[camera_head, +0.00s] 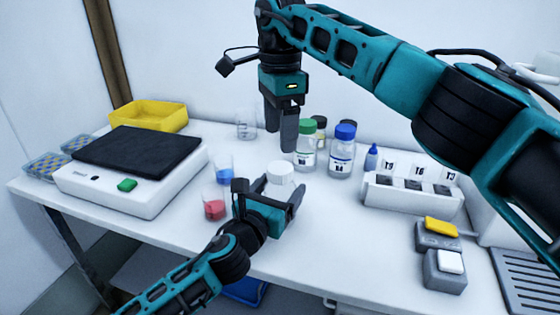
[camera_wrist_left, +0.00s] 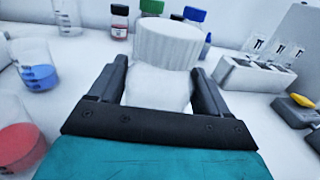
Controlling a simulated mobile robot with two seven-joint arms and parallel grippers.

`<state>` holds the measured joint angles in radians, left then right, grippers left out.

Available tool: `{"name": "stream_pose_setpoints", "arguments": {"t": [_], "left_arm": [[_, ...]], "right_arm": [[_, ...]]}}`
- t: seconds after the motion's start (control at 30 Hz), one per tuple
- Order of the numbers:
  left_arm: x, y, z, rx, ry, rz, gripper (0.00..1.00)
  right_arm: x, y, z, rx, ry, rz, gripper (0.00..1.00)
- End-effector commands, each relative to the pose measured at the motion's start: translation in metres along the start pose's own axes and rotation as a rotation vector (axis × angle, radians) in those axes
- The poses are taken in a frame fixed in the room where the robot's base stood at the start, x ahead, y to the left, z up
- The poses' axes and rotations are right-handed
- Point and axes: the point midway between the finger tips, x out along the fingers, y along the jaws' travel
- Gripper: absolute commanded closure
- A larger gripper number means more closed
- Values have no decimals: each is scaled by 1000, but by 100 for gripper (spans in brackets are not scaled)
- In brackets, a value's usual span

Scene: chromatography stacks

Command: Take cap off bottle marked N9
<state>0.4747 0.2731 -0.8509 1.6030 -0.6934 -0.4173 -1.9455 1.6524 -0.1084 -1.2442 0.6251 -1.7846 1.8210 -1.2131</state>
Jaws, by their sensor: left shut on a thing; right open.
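A white bottle with a wide ribbed white cap (camera_wrist_left: 168,45) stands between the fingers of my left gripper (camera_head: 280,187). The white cap (camera_head: 280,171) also shows in the head view. In the left wrist view the left gripper (camera_wrist_left: 160,88) is shut on the bottle's white body (camera_wrist_left: 157,90), below the cap. The cap is on the bottle. No N9 mark can be read on the sides in view. My right gripper (camera_head: 281,132) is open and empty, pointing down above and behind the white bottle, in front of the green-capped bottle.
A green-capped bottle (camera_head: 305,158), a blue-capped bottle (camera_head: 342,160) and a dark-capped bottle stand behind. Beakers with blue (camera_head: 224,174) and red (camera_head: 214,209) liquid stand left of the left gripper. A scale (camera_head: 130,190) is left, a white rack (camera_head: 412,196) right.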

Motion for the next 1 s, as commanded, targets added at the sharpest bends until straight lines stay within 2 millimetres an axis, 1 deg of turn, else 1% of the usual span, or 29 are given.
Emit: {"name": "stream_pose_setpoints", "arguments": {"t": [0.17, 1.0], "left_arm": [[0, 0, -1, 0, 1, 0, 100], [0, 0, -1, 0, 2, 0, 100]], "right_arm": [[0, 0, 0, 284, 0, 1, 26], [0, 0, 1, 1899, 0, 1, 26]]}}
